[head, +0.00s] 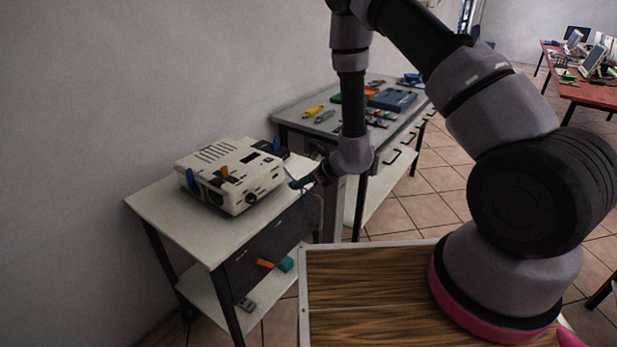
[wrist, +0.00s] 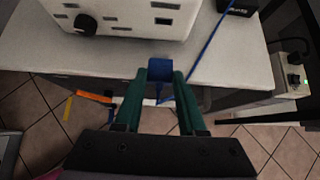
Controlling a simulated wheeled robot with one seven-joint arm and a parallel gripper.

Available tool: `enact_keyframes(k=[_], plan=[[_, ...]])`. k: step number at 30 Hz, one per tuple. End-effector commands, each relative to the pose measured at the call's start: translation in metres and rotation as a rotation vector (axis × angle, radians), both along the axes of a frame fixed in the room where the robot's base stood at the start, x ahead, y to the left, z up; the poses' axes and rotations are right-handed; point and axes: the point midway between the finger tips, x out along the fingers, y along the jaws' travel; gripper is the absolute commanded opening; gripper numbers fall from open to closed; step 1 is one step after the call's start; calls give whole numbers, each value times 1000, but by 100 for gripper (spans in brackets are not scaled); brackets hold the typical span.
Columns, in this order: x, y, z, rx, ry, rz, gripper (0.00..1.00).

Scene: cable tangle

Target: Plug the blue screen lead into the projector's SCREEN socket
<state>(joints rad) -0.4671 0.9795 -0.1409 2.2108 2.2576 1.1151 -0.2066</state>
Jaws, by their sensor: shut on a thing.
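The white projector (head: 235,180) stands on a small pale table. Its lower part shows at the top of the wrist view (wrist: 130,15), with a round black knob and several dark slots on the facing side. I cannot read which slot is the SCREEN socket. My gripper (wrist: 160,74) has green fingers shut on a blue plug (wrist: 160,67), the end of the blue lead, in front of the projector and apart from it. In the head view my gripper (head: 300,183) is beside the projector's right side, and the plug is too small to make out. A thin blue cable (wrist: 207,45) runs across the tabletop.
The small table's top (head: 155,205) is bare at the left. A black box (wrist: 238,6) sits right of the projector. An orange piece (wrist: 94,96) shows below the table edge. A power strip (wrist: 291,75) is at the right. A grey bench (head: 300,118) with tools stands behind.

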Motion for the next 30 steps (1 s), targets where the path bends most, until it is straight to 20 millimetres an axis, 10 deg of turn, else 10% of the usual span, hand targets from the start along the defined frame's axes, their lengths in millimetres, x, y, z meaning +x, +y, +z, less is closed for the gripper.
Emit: enact_keyframes(k=[30], plan=[[28, 37, 1, -1, 1, 0, 0]])
